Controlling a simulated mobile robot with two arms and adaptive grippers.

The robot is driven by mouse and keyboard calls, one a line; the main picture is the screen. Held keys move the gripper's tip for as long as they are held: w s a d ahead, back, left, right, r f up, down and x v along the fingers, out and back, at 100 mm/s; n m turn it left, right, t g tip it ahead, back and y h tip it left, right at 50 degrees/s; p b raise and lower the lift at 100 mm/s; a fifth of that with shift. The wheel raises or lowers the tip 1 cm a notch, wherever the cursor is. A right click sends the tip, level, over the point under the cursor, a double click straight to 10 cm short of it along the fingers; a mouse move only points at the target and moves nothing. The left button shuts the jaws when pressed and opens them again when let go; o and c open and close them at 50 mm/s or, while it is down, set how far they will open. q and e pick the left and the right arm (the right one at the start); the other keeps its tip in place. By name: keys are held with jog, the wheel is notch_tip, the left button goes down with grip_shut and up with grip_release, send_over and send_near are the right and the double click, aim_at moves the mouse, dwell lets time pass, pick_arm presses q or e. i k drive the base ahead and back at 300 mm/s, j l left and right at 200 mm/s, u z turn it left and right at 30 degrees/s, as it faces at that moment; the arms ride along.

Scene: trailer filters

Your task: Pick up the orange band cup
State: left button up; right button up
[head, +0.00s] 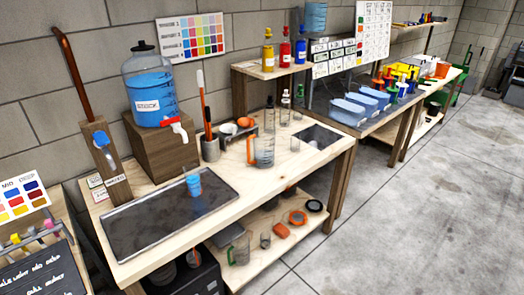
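I cannot tell for certain which piece is the orange band cup. A small see-through piece with an orange edge (251,149) stands on the light wooden workbench (232,175), at the left side of a clear measuring jug (265,152). A small orange item (244,122) lies just behind, next to a white funnel-like piece (228,129). A blue cup (193,184) stands on the dark tray (150,222) at the bench's left. Neither of my grippers is in view.
A blue-filled dispenser (148,92) with a red-handled tap stands on a wooden block (163,143) at the back. A tool holder (210,149) and several bottles stand nearby. The lower shelf (258,262) holds glasses and orange pieces. The concrete floor (420,210) at right is clear.

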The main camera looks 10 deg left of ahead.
aim_at(191, 169)
jog(key=i+l+u, duration=0.15)
jog(key=u, duration=0.3)
jog(key=i+l+u, duration=0.15)
jog(key=u, duration=0.25)
jog(key=l+u, duration=0.3)
jog(key=u, duration=0.15)
jog(key=i, duration=0.05)
